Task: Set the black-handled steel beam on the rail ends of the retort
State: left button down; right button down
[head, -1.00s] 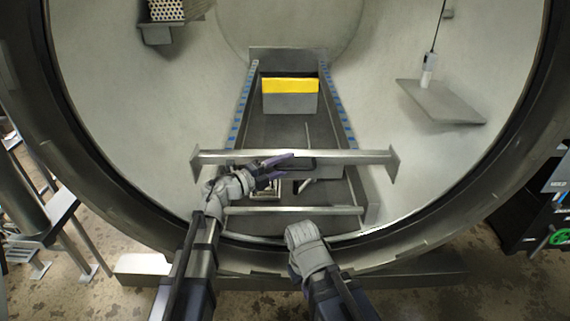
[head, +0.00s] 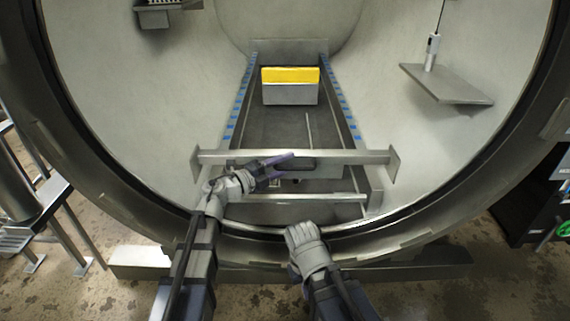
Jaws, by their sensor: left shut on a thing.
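The steel beam (head: 345,157) lies level across the picture, inside the retort mouth, with a flared plate at each end. My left gripper (head: 282,166) is shut on it near its middle; the black handle is mostly hidden by the fingers. The retort's left rail (head: 238,110) and right rail (head: 344,110) carry blue marks and run back into the chamber. The beam crosses in front of their near ends, and I cannot tell whether it touches them. My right gripper (head: 303,238) is low in front of the mouth; its fingers are hidden.
A lower crossbar (head: 300,198) spans the near end between the rails. A yellow-topped grey box (head: 290,93) stands deep between the rails. The round retort rim (head: 110,189) surrounds the opening. A shelf (head: 445,84) with a white device (head: 432,50) juts from the right wall.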

pick_arm(q)
jog(key=shift+f+b, duration=2.25)
jog(key=shift+f, duration=0.15)
jog(key=shift+f+b, duration=0.5)
jog(key=shift+c, duration=1.8)
grip_release()
jog(key=v, duration=0.8)
